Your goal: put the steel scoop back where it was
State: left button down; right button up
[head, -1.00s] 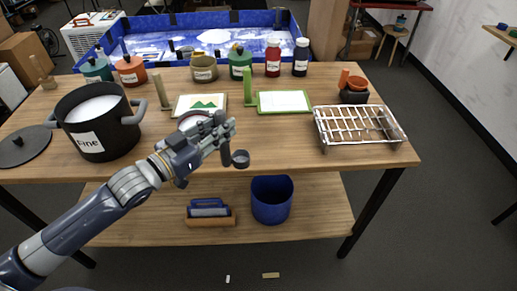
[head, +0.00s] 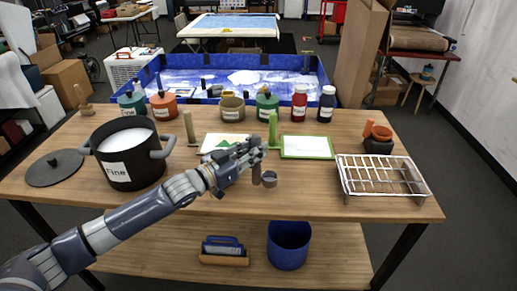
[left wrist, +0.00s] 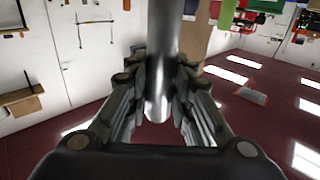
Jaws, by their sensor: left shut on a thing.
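My left gripper (head: 254,154) is shut on the steel scoop (head: 270,179) and holds it in front of the middle of the table. The scoop's small grey cup hangs just below and to the right of the fingers. In the left wrist view, the scoop's smooth steel handle (left wrist: 163,50) runs between the two fingers of my left gripper (left wrist: 160,105). My right gripper is in neither view.
The table (head: 310,185) holds a black pot marked Fine (head: 125,170), a wire rack (head: 385,177) and framed pictures, one with a green frame (head: 307,147). Several labelled jars stand along the back edge. A blue bin (head: 289,247) stands on the lower shelf.

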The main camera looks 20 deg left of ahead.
pick_arm(q)
jog(key=shift+w+a+f+p, duration=0.15)
jog(key=shift+w+p, duration=0.15)
jog(key=shift+w, duration=1.65)
notch_tip(320, 180, down, 4)
jog(key=shift+w+r+p, duration=0.15)
jog(key=shift+r+p, duration=0.05)
jog(key=shift+p, duration=0.45)
jog(key=shift+f, duration=0.2)
jog(key=c, duration=1.4)
grip_release()
jog(key=shift+r, duration=0.1)
